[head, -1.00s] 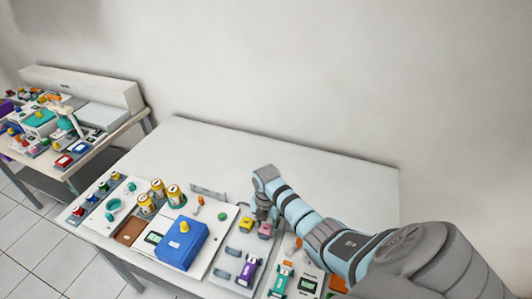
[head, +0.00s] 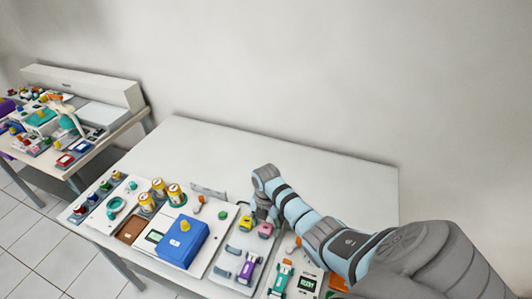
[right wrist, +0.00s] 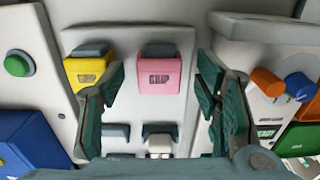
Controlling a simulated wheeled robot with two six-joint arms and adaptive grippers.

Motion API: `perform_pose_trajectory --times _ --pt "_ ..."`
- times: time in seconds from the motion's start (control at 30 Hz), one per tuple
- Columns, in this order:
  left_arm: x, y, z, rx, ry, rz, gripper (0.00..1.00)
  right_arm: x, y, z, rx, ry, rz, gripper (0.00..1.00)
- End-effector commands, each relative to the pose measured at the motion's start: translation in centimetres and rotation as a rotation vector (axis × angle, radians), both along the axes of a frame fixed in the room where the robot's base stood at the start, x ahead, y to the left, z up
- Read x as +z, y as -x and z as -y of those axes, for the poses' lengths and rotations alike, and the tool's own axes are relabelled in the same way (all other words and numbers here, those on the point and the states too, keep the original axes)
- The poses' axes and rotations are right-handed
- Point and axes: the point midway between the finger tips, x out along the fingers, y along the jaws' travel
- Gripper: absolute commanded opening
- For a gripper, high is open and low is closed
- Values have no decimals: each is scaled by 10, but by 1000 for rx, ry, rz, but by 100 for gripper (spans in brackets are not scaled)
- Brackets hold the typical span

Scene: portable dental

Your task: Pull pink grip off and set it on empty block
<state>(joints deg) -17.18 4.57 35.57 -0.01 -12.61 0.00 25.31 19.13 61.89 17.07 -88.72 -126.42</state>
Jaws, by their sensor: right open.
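The pink grip (right wrist: 160,77), marked GRIP, sits on a grey block of a light panel in the right wrist view; it also shows in the head view (head: 265,229). My right gripper (right wrist: 160,85) is open, with one finger on each side of the pink grip and a gap to each. A yellow grip (right wrist: 88,74) sits to its left, partly behind the left finger; in the head view it is at the back of the same panel (head: 246,223). An empty grey block (right wrist: 116,131) shows below, left of a white-tipped part. My left gripper is not in view.
A purple toy-like part (head: 249,267) and a teal one (head: 282,279) lie near the front. A blue box (head: 182,243) stands left, with several cans (head: 158,186) behind it. A green button (right wrist: 19,63) is left of the panel. The table's back (head: 210,145) is clear.

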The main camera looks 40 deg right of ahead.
Motion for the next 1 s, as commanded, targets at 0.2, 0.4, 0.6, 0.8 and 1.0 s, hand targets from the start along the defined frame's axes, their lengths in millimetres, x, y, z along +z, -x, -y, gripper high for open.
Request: perform_pose_trajectory --times 0.2,0.4,0.6,0.8,1.0 --pt "0 2 -1 0 -2 -3 0 11 -1 1 -1 2 3 57" --pt "0 1 -1 0 -1 -2 0 63 -1 1 2 4 5 57" --pt "0 1 0 0 0 -1 0 109 -1 0 0 0 4 57" --pt "0 0 0 0 0 -1 0 121 1 0 0 0 -1 57" --pt "0 0 0 0 0 0 0 120 1 0 0 0 -1 57"
